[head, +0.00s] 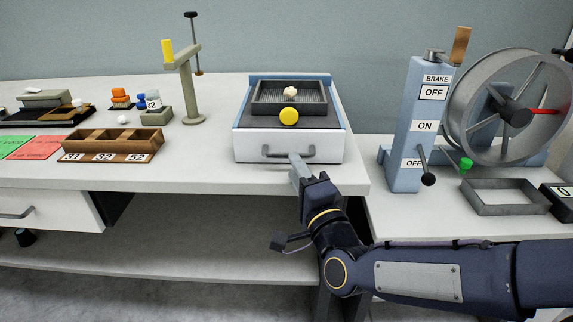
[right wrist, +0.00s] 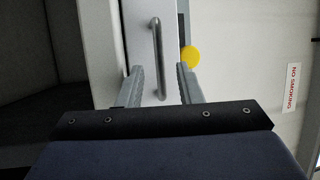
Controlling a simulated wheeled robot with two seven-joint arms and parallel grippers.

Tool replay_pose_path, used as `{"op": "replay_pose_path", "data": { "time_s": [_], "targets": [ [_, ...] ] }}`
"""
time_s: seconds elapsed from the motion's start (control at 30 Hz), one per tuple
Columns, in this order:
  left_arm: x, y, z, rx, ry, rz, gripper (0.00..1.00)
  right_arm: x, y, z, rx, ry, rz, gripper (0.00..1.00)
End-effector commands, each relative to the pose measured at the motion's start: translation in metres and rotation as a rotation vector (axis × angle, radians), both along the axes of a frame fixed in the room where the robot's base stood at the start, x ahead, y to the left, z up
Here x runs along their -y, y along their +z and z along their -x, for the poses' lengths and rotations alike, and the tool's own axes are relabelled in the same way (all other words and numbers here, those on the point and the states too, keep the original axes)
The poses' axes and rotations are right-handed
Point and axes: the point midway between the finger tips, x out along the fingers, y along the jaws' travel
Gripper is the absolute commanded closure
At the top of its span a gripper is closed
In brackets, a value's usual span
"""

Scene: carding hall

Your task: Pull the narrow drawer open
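The narrow drawer (head: 253,150) has a white front on a small blue-grey box on the table, and its front looks flush with the box. Its grey bar handle (head: 276,155) runs across the front. My right gripper (head: 300,168) is at the right part of this handle in the head view. In the right wrist view the handle (right wrist: 155,50) lies between the two fingertips of my right gripper (right wrist: 160,85). The fingers stand apart, with gaps beside the bar. My left gripper is not in view.
A yellow round knob (head: 289,117) and a dark tray (head: 265,103) sit on top of the box. A grey post (head: 187,95) and a wooden compartment box (head: 118,140) stand to the left. The brake column (head: 402,145) and wheel stand right. Another drawer (head: 45,212) is under the table's left.

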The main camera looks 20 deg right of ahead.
Motion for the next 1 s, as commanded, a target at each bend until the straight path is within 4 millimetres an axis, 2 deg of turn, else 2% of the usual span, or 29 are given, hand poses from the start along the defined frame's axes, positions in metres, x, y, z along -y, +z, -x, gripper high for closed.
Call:
{"op": "replay_pose_path", "data": {
  "time_s": [0.1,0.23,0.57,0.83,1.0],
  "targets": [
    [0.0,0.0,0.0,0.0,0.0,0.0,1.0,-0.002,0.003,-0.018,-0.002,0.0,0.0,0.67],
    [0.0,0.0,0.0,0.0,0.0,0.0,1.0,-0.003,0.005,-0.031,-0.001,-0.001,0.001,0.67],
    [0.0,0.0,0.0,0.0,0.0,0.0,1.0,-0.004,0.006,-0.036,-0.002,-0.001,0.002,0.67],
    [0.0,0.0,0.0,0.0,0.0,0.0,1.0,-0.004,0.006,-0.035,-0.002,-0.001,0.002,1.0],
    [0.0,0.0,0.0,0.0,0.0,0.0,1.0,-0.004,0.006,-0.035,-0.002,-0.001,0.002,1.0]
  ]
}}
